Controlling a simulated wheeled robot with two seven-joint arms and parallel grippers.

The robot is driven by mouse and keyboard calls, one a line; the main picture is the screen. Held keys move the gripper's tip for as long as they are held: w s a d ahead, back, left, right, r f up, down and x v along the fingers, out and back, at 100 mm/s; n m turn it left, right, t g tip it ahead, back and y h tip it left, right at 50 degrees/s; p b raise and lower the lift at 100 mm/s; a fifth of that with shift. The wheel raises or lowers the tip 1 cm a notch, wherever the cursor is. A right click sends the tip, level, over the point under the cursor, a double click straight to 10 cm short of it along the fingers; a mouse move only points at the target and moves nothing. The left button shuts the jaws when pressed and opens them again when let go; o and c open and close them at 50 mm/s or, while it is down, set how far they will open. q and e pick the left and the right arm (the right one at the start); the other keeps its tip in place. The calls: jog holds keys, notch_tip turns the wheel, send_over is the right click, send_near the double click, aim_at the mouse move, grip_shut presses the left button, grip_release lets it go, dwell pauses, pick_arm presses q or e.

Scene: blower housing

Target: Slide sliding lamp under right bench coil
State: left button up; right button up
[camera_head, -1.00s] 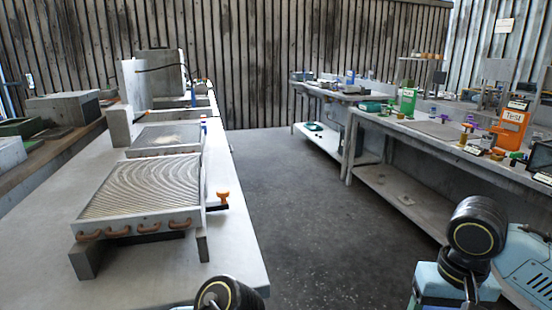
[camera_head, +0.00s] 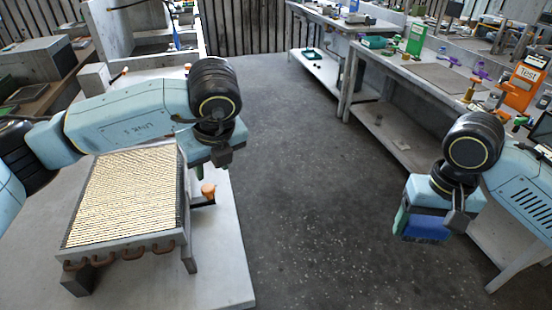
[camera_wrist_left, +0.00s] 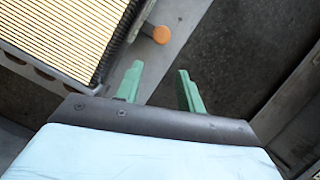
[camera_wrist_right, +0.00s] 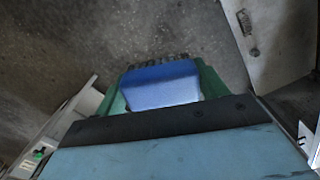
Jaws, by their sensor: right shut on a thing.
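A finned coil (camera_head: 125,198) with copper bends stands on blocks on the bench at left, its fins bright yellowish. It also shows in the left wrist view (camera_wrist_left: 70,35). An orange knob (camera_head: 208,190) on a dark bar sticks out at the coil's right side, apparently the lamp's handle; the lamp body is hidden. The knob also shows in the left wrist view (camera_wrist_left: 161,35). My left gripper (camera_wrist_left: 158,78) is open and empty, just above and beside the knob, not touching it. My right gripper (camera_wrist_right: 162,82) is shut on a blue block (camera_wrist_right: 160,88), over the floor.
My left arm passes over the far part of the coil and hides what is behind it. The bench's right edge (camera_head: 235,260) is close to the knob. A wide floor aisle (camera_head: 320,200) is clear. The other bench (camera_head: 440,75) holds an orange tester (camera_head: 524,82) and tools.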

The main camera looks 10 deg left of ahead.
aim_at(208, 188)
pick_arm(q)
jog(key=x, duration=0.3)
jog(key=a+x, duration=0.1)
jog(key=x, duration=0.3)
jog(key=w+x, duration=0.1)
jog(key=x, duration=0.3)
jog(key=shift+w+a+r, duration=0.1)
jog(key=shift+w+a, duration=0.1)
jog(key=shift+a, duration=0.05)
jog(key=shift+c, duration=0.5)
grip_shut()
